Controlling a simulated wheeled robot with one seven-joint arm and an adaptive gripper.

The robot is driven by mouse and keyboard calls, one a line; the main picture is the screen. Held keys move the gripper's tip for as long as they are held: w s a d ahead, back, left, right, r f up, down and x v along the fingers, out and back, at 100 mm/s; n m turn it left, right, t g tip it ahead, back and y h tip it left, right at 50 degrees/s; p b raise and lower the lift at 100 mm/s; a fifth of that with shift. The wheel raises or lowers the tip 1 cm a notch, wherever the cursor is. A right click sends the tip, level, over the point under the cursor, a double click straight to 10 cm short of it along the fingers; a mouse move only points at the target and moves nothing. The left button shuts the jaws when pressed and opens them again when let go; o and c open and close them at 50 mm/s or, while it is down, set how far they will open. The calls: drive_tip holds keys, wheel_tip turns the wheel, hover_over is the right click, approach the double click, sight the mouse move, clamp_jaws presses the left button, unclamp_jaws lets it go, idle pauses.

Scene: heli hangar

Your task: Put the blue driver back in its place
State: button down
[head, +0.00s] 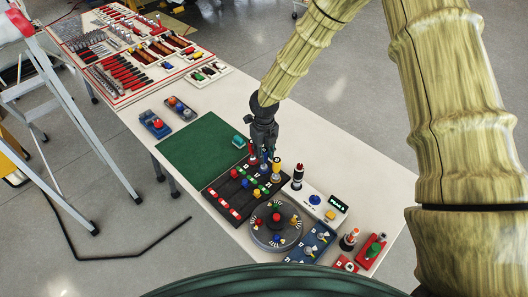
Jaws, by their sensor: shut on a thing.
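My gripper (262,146) points down over the far right part of a black panel (228,182) on the long white table. It is shut on what looks like the blue driver (265,160), a small blue piece showing just below the fingertips. Most of the driver is hidden by the fingers. A red upright piece (253,161) stands close on the left of the fingers, and a yellow-topped one (276,168) stands close on the right. I cannot tell whether the driver's lower end is in a hole or above it.
A black-and-white upright piece (297,176) stands right of the gripper. A round dial stand (276,240) and a white box with a display (320,205) are nearer me. A ladder (65,110) stands left.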

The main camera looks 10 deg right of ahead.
drive_tip(key=shift+f, duration=0.1)
drive_tip(key=c, duration=1.1)
unclamp_jaws()
drive_tip(key=shift+c, duration=0.2)
drive_tip(key=shift+r+p, duration=3.3)
drive_tip(key=shift+r, duration=0.5)
drive_tip(key=shift+f, duration=0.1)
